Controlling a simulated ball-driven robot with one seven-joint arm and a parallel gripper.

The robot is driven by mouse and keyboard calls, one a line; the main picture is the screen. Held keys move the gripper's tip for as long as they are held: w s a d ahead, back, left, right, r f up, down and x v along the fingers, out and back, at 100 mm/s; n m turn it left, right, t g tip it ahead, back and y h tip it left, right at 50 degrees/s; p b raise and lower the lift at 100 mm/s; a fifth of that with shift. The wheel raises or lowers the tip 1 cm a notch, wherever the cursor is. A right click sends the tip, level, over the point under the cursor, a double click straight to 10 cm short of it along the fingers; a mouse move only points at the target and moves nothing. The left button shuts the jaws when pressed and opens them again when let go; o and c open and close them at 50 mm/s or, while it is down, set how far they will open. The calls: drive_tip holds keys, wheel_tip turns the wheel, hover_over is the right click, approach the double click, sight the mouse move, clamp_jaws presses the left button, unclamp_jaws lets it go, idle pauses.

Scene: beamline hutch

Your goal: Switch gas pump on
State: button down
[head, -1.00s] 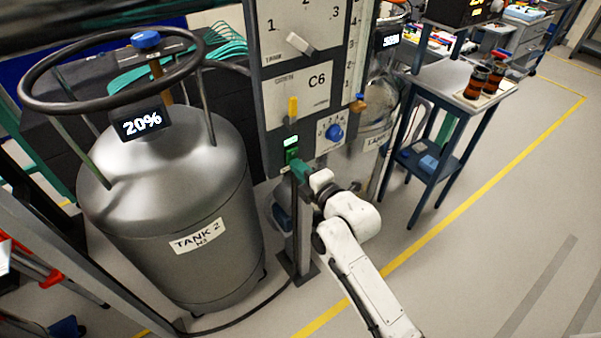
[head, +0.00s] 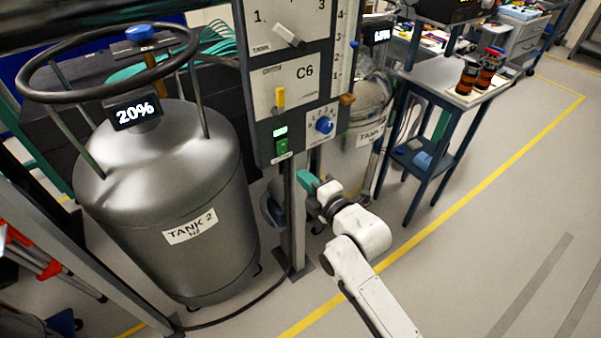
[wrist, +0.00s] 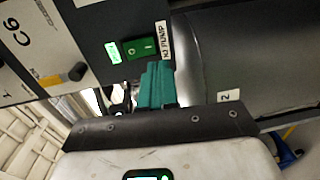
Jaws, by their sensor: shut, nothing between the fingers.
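The pump switch is a green rocker (head: 281,148) at the bottom left of the upright control panel (head: 262,135). In the wrist view the rocker (wrist: 140,48) carries O and I marks, and the label beside it reads N2 PUMP (wrist: 163,40). A small lit green display (head: 280,131) sits next to the rocker; its text is too small to read. My gripper (head: 307,182) has teal fingers, shut and empty. It is below and right of the switch in the head view, apart from it. In the wrist view the fingertips (wrist: 158,72) are just below the rocker.
The panel also has a yellow-handled lever (head: 280,97), a blue dial (head: 324,124) and a TANK knob (head: 288,35). A large steel tank (head: 180,170) labelled TANK 2, showing 20%, stands left. A blue-framed table (head: 430,85) stands right. The floor at right is clear.

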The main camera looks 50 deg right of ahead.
drive_tip(key=b+v, duration=0.1)
drive_tip(key=v, duration=0.5)
drive_tip(key=shift+s+f, duration=0.25)
drive_tip(key=shift+f, duration=0.45)
drive_tip(key=shift+a, duration=0.1)
drive_tip(key=s+a+f+m+g+y, duration=0.3)
drive_tip(key=s+a+f+m+g, duration=0.25)
drive_tip(key=f+m+g, duration=0.35)
drive_tip(key=s+a+f+m+g, duration=0.2)
drive_tip(key=s+a+m+g, duration=0.1)
drive_tip(key=s, duration=0.3)
drive_tip(key=s+a+f+m+g+y, duration=0.1)
drive_tip(key=s+a+m+g, duration=0.2)
drive_tip(key=s, duration=0.2)
drive_tip(key=shift+s+f, duration=0.4)
drive_tip(key=shift+a, duration=0.1)
